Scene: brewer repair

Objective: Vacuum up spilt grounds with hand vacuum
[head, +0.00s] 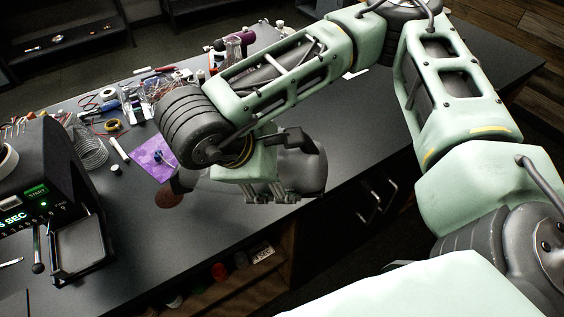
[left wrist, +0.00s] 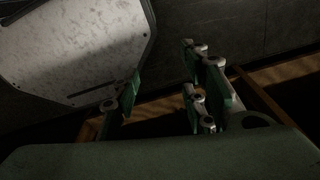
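A dark grey hand vacuum (head: 305,172) is at my right gripper (head: 268,194) in the head view, above the front part of the dark workbench. The gripper seems closed around its handle, though the grip is partly hidden by my own wrist. The vacuum's dark nozzle points left and down. A round brown patch of spilt grounds (head: 168,197) lies on the bench at the nozzle's tip; I cannot tell whether they touch. My left gripper (left wrist: 165,78) shows only in the left wrist view, with its green-padded fingers apart and nothing between them.
A black machine (head: 30,190) with a green display and a tray stands at the left. A purple sheet (head: 152,158), wire coils and tools clutter the bench behind the grounds. Bare bench lies in front of them. A pale metal underside (left wrist: 75,45) is close to my left fingers.

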